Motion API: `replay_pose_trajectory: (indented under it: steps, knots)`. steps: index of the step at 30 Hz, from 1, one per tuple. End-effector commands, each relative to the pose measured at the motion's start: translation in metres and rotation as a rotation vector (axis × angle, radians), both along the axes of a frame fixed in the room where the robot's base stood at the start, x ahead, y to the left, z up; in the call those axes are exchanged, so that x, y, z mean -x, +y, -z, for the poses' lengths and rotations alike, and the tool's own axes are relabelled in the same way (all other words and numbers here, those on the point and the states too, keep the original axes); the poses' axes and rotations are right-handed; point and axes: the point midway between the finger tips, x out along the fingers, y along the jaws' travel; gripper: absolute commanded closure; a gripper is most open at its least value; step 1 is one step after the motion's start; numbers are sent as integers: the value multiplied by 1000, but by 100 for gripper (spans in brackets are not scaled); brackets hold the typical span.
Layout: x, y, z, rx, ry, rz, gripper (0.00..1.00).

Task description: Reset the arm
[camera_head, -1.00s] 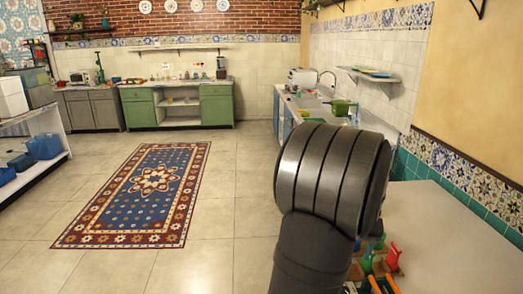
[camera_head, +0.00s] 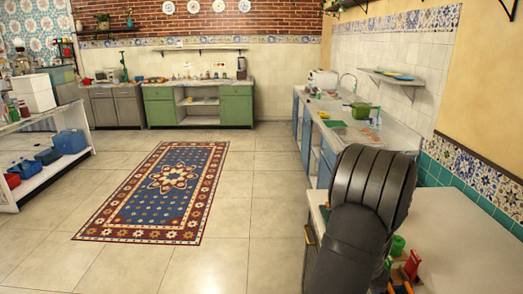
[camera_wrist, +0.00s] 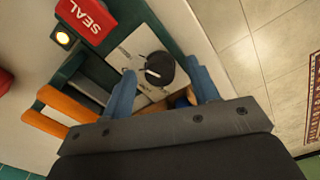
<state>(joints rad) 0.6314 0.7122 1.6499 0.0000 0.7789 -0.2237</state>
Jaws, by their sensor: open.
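My gripper (camera_wrist: 163,70) shows in the wrist view with its two blue fingers apart and nothing held between them. A round black knob on a pale plate (camera_wrist: 133,47) shows beyond and between the fingertips; I cannot tell the exact distance. In the head view my dark arm fills the lower right, over the near end of the white counter (camera_head: 465,245), and hides my gripper.
Near the gripper are a red block marked SEAL (camera_wrist: 88,18), a lit lamp (camera_wrist: 64,38) and orange bars (camera_wrist: 62,103). Green (camera_head: 398,246) and red (camera_head: 412,265) pieces stand on the counter by my arm. A patterned rug (camera_head: 165,190) lies on open floor.

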Motion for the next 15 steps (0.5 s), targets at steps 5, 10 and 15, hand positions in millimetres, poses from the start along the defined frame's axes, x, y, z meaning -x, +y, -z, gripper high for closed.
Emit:
replay_pose_trajectory:
  steps: [5,10,15]
  knots:
    - [0,0,2,0,1,-3,45]
    - [0,0,2,0,0,-3,45]
    - [0,0,-4,1,-2,-1,45]
